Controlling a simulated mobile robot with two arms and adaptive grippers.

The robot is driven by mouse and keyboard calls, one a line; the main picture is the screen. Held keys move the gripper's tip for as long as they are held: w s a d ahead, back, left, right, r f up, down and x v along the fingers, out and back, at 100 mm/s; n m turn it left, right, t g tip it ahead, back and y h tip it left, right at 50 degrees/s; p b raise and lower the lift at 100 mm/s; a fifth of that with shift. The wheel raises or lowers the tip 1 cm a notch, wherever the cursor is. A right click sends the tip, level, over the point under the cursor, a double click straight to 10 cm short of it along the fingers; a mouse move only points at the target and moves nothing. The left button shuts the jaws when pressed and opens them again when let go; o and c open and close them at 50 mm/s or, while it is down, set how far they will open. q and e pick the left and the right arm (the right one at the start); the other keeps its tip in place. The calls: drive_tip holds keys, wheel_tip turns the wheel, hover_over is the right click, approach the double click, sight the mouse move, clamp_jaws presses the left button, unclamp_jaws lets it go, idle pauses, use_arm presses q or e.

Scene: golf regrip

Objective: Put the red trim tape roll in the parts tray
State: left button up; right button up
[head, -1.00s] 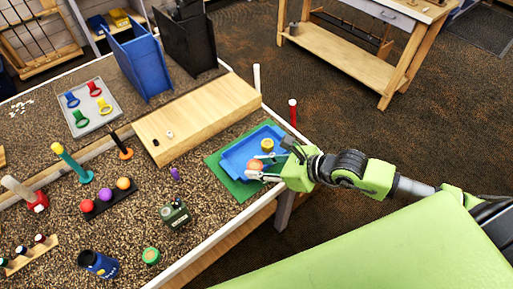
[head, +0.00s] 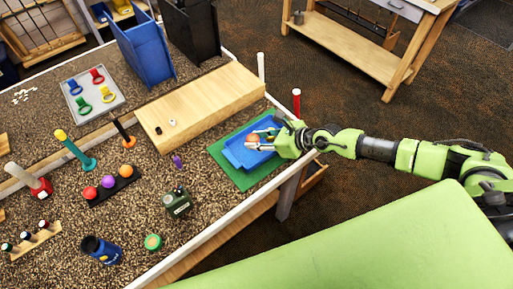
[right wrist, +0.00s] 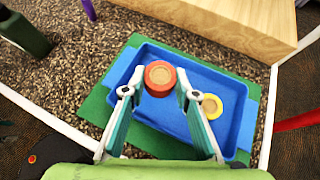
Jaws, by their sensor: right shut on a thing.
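The red trim tape roll (right wrist: 160,77) is between the fingertips of my right gripper (right wrist: 158,90), which is shut on it. In the head view the roll (head: 254,138) shows over the tray (head: 232,158), partly hidden by my right gripper (head: 258,139). A yellow tape roll (right wrist: 211,106) lies in the tray. My left gripper is not in view.
The tray stands on a green mat (head: 221,156) at the table's right edge. A wooden block (head: 205,108) lies behind it.

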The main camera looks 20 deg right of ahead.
drive_tip(key=shift+w+d+f+b, duration=0.1)
drive_tip(key=shift+w+f+b, duration=0.2)
drive_tip(key=shift+w+f, duration=0.35)
wheel_tip(320, 180, down, 3)
drive_tip(key=shift+w+d+f+b, duration=0.1)
drive_tip(key=shift+w+b, duration=0.05)
drive_tip(key=shift+b, duration=0.7)
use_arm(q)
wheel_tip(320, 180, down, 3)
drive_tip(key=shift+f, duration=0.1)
use_arm(e)
drive_tip(key=shift+f, duration=0.3)
drive_tip(key=shift+f, duration=0.1)
drive_tip(key=shift+f, duration=0.15)
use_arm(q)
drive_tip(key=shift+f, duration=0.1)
use_arm(e)
drive_tip(key=o, duration=0.9)
